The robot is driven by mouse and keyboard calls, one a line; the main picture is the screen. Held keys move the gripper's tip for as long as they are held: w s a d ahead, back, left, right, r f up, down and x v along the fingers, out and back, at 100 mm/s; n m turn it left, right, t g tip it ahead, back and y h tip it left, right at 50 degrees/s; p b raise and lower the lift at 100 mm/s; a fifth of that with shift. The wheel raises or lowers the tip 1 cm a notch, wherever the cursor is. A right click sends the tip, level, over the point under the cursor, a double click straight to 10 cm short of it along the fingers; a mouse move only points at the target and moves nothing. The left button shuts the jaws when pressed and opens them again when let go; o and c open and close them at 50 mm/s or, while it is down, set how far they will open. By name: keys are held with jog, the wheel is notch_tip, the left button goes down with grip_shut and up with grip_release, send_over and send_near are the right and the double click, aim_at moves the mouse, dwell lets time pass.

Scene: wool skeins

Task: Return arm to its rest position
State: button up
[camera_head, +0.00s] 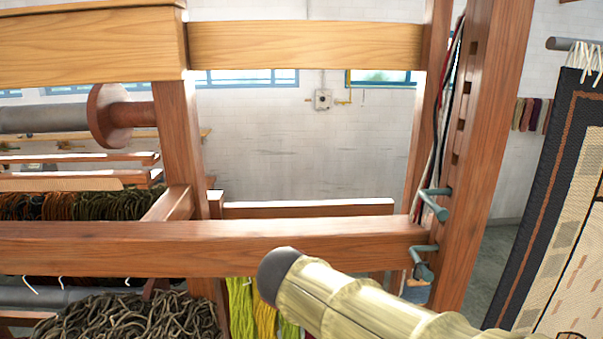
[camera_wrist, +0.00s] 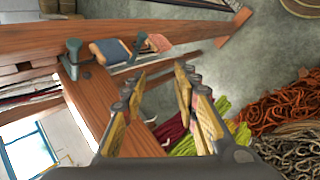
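My gripper (camera_wrist: 162,82) shows in the wrist view with its two wood-toned fingers apart and nothing between them. Beyond the fingers are a reddish wooden beam of the loom and the grey floor. In the head view, a pale, banded link of my arm (camera_head: 355,305) with a dark rounded end reaches in from the lower right, in front of the loom. My gripper cannot be made out in the head view.
The loom's crossbeam (camera_head: 300,247) and right post (camera_head: 480,150) stand close to my arm. Yellow-green skeins (camera_head: 241,305) hang below the crossbeam. Orange skeins (camera_wrist: 278,115) lie at right in the wrist view. A patterned rug (camera_head: 560,190) hangs at right.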

jog(key=s+d+f+m+y+b, duration=0.2)
jog(key=s+f+m+y+b, duration=0.1)
jog(key=s+f+b, duration=0.6)
jog(key=s+d+f+m+y+b, duration=0.3)
jog(key=s+f+b, duration=0.5)
jog(key=f, duration=0.9)
jog(key=m+b, duration=0.1)
jog(key=b, duration=0.2)
jog(key=shift+s+d+f+m+t+y+b, duration=0.35)
jog(key=shift+m+t+y+b, duration=0.05)
